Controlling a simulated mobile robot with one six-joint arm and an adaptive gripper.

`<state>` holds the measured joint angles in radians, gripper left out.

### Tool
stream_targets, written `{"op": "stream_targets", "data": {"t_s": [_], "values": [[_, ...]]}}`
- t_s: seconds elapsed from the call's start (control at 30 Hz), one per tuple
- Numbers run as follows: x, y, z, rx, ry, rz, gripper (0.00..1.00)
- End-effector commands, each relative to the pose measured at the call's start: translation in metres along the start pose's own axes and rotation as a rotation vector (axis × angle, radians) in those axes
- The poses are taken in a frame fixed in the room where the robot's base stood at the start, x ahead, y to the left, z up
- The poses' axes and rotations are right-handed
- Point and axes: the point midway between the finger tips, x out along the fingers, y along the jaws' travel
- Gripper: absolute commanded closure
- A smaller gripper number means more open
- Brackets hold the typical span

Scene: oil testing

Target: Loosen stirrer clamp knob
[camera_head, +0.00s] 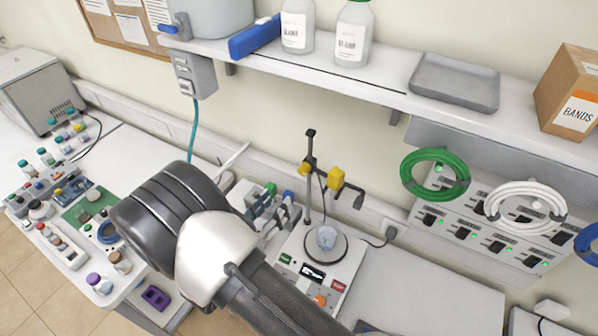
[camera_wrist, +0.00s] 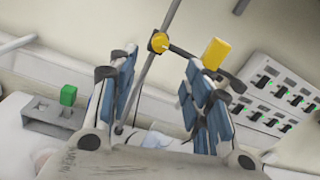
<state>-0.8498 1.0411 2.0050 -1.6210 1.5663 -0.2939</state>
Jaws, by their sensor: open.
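The stirrer (camera_head: 318,268) is a white base with a round plate and a grey-blue vessel. Its upright post (camera_head: 308,200) carries a yellow round clamp knob (camera_head: 309,166) and, to the right on a dark arm, a yellow block (camera_head: 336,178). In the wrist view the round knob (camera_wrist: 158,42) is on the tilted post, and the yellow block (camera_wrist: 216,53) is by the right finger's tip. My gripper (camera_head: 274,206) is left of the post in the head view. In the wrist view my gripper (camera_wrist: 158,72) is open, with the knob seen beyond and between its fingertips; no contact shows.
A shelf (camera_head: 385,92) with bottles, a tray (camera_head: 455,82) and a box (camera_head: 570,92) runs above. Coiled green (camera_head: 435,174) and white cables hang over a switch panel (camera_head: 488,235) at right. Crowded samples are at left. A green cube (camera_wrist: 68,95) shows left of my gripper.

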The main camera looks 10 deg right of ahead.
Motion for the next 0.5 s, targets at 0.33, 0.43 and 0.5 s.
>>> {"op": "stream_targets", "data": {"t_s": [0.33, 0.43, 0.5], "values": [[0.078, -0.002, 0.002, 0.002, 0.001, -0.006, 0.55], [0.096, -0.003, 0.001, 0.002, 0.002, -0.006, 0.55], [0.106, -0.002, 0.001, 0.003, 0.002, -0.005, 0.55]]}}
